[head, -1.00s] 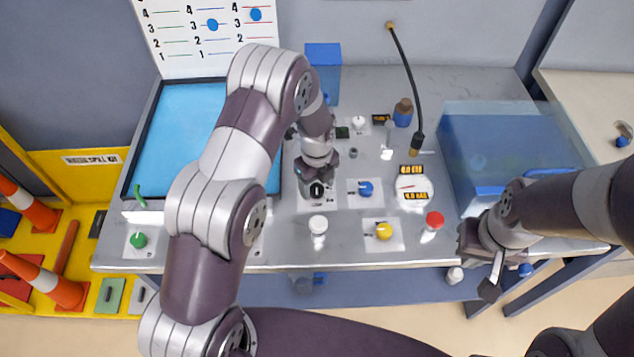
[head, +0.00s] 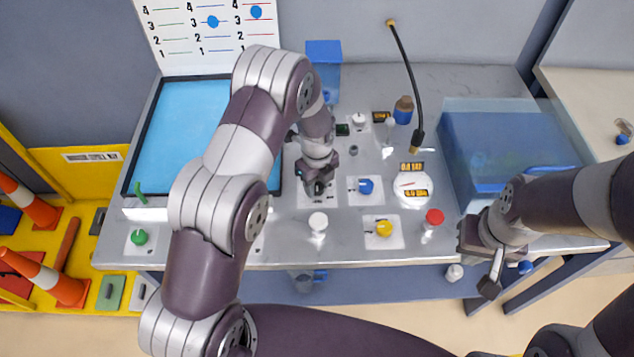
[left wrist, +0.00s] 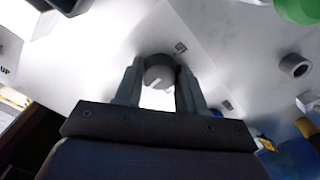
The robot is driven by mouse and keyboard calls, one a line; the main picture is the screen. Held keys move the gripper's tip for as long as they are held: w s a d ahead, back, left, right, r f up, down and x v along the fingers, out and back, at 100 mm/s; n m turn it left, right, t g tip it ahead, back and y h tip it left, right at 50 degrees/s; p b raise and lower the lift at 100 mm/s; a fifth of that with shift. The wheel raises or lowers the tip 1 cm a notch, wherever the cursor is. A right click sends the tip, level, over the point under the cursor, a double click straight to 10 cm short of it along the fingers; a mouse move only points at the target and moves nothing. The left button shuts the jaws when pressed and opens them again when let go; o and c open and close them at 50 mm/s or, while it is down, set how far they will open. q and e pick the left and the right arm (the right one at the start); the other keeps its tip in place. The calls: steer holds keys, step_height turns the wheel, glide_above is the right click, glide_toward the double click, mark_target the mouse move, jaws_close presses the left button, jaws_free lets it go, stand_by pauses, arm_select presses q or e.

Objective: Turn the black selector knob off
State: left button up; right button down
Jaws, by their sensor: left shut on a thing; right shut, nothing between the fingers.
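The black selector knob (head: 318,188) stands on a white plate in the middle of the bench, partly hidden by my left gripper. My left gripper (head: 317,179) comes down over it and is shut on it. In the left wrist view the knob (left wrist: 160,72) looks grey with a pale pointer mark, and sits between the two fingers of my left gripper (left wrist: 160,82). My right gripper (head: 489,280) is shut and empty at the bench's front right edge, away from the knob.
Close by are a blue knob (head: 366,186), a yellow knob (head: 384,228), a white-capped bottle (head: 318,222) and a red-capped bottle (head: 434,217). A scale (head: 412,187) with displays stands to the right. A green knob (head: 139,237) is at the left.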

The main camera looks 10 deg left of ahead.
arm_select(q)
steer(key=n, duration=0.4)
steer(key=shift+n+b, duration=0.4)
steer(key=n, duration=0.4)
steer(key=shift+w, duration=0.1)
steer(key=n+b, duration=0.1)
steer(key=n, duration=0.8)
steer(key=shift+n, duration=0.3)
steer(key=n, duration=0.3)
steer(key=shift+r+n, duration=0.1)
steer(key=shift+n, duration=0.2)
steer(key=n, duration=0.4)
steer(key=shift+n, duration=0.3)
steer(key=n, duration=0.4)
steer(key=shift+b, duration=0.3)
steer(key=n, duration=0.4)
steer(key=shift+n, duration=0.5)
